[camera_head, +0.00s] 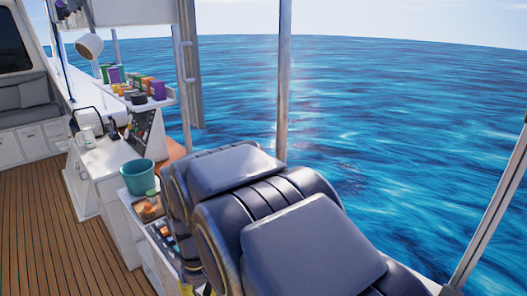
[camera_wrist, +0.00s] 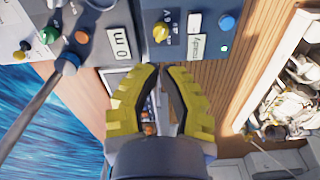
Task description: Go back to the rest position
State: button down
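My gripper (camera_wrist: 163,70) shows in the wrist view with two yellow fingers. The fingertips stand a small gap apart, with nothing held between them. A blue-grey control panel (camera_wrist: 190,50) lies beyond the fingertips, seen upside down, with a yellow knob (camera_wrist: 161,29) and a blue button (camera_wrist: 227,22). I cannot tell how far the fingertips are from it. In the head view my dark blue arm fills the lower middle and hides most of what is behind it. The gripper is not clearly seen there; only a bit of yellow shows at the bottom edge.
A teal bucket (camera_head: 137,177) stands on the white counter beside a tray (camera_head: 134,200) of small items. A shelf (camera_head: 160,103) holds several colourful containers. Wooden floor (camera_head: 60,240) lies open at left. A metal post (camera_head: 284,80) rises behind my arm, with sea beyond.

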jog(key=s+d+r+m, duration=0.2)
jog(key=s+d, duration=0.1)
jog(key=d, duration=0.3)
jog(key=s+d+r+m, duration=0.1)
jog(key=s+d+r, duration=0.25)
jog(key=d, duration=0.35)
jog(key=s+d+m+g, duration=0.1)
jog(key=s+d+m, duration=0.1)
jog(key=s+d, duration=0.2)
jog(key=s+d+m+g, duration=0.1)
jog(key=s+d, duration=0.3)
jog(key=s, duration=0.6)
jog(key=shift+s+d+m, duration=0.25)
jog(key=shift+d+m, duration=0.05)
jog(key=shift+m, duration=0.2)
jog(key=shift+f, duration=0.1)
